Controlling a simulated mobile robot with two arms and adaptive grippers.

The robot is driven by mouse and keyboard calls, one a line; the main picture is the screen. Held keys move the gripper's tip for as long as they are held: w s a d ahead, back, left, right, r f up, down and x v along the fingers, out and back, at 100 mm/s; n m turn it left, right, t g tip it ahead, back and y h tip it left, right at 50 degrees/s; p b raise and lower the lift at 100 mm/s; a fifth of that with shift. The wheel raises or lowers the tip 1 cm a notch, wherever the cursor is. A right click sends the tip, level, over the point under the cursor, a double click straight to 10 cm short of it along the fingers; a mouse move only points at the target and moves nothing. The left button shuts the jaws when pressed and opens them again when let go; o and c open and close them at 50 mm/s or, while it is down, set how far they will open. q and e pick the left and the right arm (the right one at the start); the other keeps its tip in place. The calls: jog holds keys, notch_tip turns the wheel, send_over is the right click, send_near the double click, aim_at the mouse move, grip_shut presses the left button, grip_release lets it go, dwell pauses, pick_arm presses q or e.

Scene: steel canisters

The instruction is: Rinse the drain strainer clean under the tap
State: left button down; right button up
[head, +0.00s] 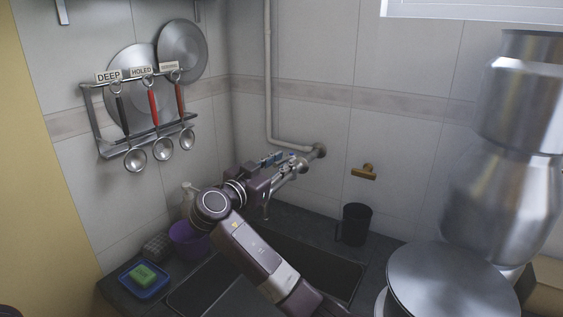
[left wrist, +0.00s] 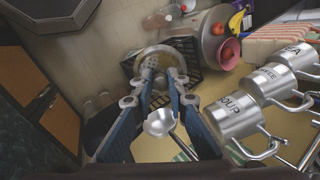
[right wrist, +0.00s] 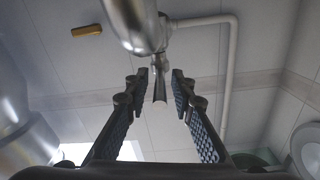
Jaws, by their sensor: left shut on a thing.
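My right gripper (head: 288,165) is at the wall tap (head: 318,151), above the dark sink (head: 325,272). In the right wrist view the fingers (right wrist: 157,82) are open. The tap's shiny body (right wrist: 135,20) is ahead, and a thin part of it shows between the fingers. My left gripper (left wrist: 163,76) shows only in the left wrist view. It is shut on a round, pale-rimmed metal thing (left wrist: 160,52) that looks like the drain strainer; the fingers partly hide it. I cannot tell whether it is clean.
A green sponge (head: 143,275) lies in a blue tray (head: 145,290) beside a purple bowl (head: 188,240). A black cup (head: 355,224) stands behind the sink. Ladles (head: 160,150) hang left. Large metal canisters (head: 515,150) fill the right. Mugs (left wrist: 232,115) show in the left wrist view.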

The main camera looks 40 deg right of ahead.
grip_shut()
pick_arm(q)
jog(key=shift+f, duration=0.1)
